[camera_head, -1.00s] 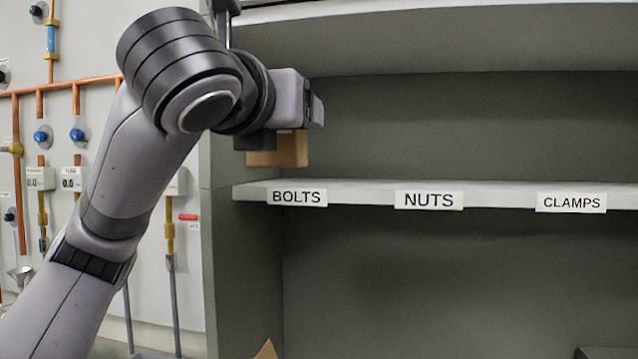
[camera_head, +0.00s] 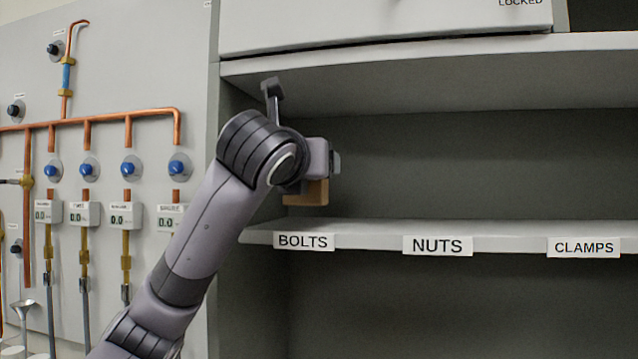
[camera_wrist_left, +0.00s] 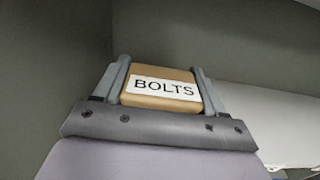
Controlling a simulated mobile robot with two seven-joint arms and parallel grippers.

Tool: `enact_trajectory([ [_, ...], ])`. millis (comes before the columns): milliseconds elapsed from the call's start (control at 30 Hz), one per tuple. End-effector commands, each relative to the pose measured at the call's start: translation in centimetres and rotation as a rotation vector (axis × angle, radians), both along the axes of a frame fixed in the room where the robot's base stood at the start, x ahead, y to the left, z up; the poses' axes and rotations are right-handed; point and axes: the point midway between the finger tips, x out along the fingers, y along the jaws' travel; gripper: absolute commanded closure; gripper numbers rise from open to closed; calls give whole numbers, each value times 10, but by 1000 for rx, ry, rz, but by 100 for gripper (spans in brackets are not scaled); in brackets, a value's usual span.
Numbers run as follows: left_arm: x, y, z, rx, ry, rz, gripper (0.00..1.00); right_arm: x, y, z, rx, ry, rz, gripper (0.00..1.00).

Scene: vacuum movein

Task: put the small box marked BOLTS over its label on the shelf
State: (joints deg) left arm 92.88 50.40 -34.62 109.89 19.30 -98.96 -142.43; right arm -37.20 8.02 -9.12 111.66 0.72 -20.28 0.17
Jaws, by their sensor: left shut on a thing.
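The small brown box marked BOLTS (camera_wrist_left: 158,88) sits between the two fingers of my left gripper (camera_wrist_left: 160,85) in the left wrist view, its white label facing the camera. In the head view part of the box (camera_head: 307,193) shows below my left gripper (camera_head: 318,172), above the left end of the shelf (camera_head: 370,231). The BOLTS label (camera_head: 303,241) is on the shelf's front edge, below the box. The arm hides much of the box, and I cannot tell whether it touches the shelf. My right gripper is not in view.
The NUTS label (camera_head: 437,245) and CLAMPS label (camera_head: 583,247) are further right on the shelf edge. That shelf looks empty there. An upper shelf (camera_head: 440,75) hangs above the arm. The cabinet's side wall is close on the left, with pipes and gauges (camera_head: 85,213) beyond it.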

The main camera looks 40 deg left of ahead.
Motion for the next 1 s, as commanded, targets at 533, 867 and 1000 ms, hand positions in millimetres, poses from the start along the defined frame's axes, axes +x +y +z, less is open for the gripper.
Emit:
enact_trajectory([
  [533, 56, 31, -16, 3, 1, 0, 68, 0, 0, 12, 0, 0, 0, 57],
  [867, 55, 31, -35, 0, -4, -1, 68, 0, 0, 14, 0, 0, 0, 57],
  [1000, 55, 31, -34, 0, -4, -1, 68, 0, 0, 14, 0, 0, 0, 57],
])
